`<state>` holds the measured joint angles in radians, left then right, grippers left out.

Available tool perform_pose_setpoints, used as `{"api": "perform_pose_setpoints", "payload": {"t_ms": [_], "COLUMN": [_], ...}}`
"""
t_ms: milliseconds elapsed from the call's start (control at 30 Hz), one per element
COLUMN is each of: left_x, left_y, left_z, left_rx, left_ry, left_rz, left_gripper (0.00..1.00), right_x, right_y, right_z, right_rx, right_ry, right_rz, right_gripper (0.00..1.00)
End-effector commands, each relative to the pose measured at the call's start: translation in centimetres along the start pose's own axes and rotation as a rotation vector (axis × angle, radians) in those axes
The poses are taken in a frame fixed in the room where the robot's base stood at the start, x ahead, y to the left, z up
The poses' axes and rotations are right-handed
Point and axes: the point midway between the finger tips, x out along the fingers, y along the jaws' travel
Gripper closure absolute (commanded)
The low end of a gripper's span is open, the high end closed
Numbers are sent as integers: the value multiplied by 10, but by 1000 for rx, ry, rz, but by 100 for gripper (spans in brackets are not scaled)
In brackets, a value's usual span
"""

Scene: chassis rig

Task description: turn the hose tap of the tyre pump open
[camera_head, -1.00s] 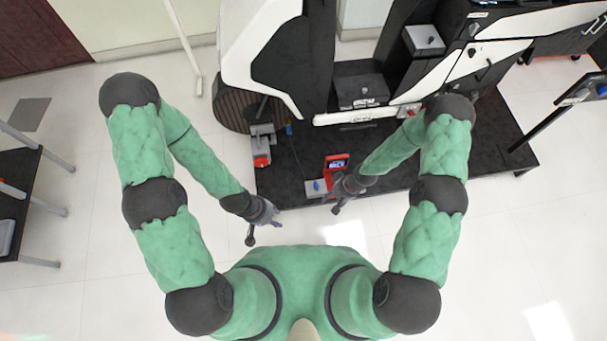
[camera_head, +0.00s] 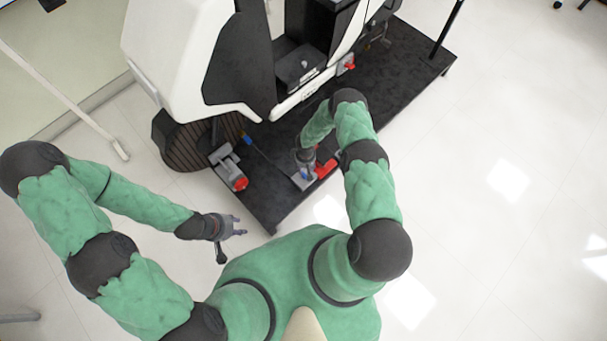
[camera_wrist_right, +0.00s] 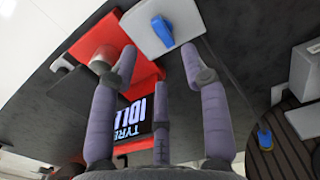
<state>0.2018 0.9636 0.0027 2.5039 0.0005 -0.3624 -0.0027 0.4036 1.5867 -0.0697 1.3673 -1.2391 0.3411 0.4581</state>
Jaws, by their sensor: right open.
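The tyre pump is a red unit (camera_head: 327,168) on the dark platform, with a display reading "TYRE IDL..." (camera_wrist_right: 130,122) in the right wrist view. Beside it is a pale grey block (camera_wrist_right: 188,18) carrying the blue hose tap lever (camera_wrist_right: 162,31). The tap also shows small in the head view (camera_head: 305,175). My right gripper (camera_wrist_right: 158,62) is open and empty; its fingers point at the block, with the blue lever just beyond the fingertips. Contact does not show. My left gripper (camera_head: 240,226) is open and empty, off the platform's front left corner.
A grey and red device (camera_head: 236,178) sits on the platform left of the pump. A small blue part (camera_head: 246,138) lies behind it. The white and black chassis rig (camera_head: 190,70) rises at the back. Floor on the right is clear.

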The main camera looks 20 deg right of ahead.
Motion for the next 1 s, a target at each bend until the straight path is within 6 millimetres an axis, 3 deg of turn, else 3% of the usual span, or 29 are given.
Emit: {"api": "perform_pose_setpoints", "payload": {"t_ms": [33,100,333,533,867,1000], "left_x": [9,16,32,38,38,38], "left_y": [-3,-6,-12,-14,-14,-14], "left_z": [0,-1,-2,-2,-2,-2], "left_rx": [0,-1,-1,-1,-1,-1], "left_ry": [0,0,1,1,1,1], "left_rz": [0,0,0,0,0,0], "left_gripper": [60,60,60,60,60,60], "right_x": [16,29,60,72,72,72], "right_y": [-1,-1,0,0,0,0], "right_z": [1,1,0,0,0,0], "right_rx": [1,1,1,0,1,0], "right_ry": [-1,-1,0,1,1,1], "right_rz": [-1,-1,0,0,-1,-1], "right_gripper": [54,54,54,54,54,93]}}
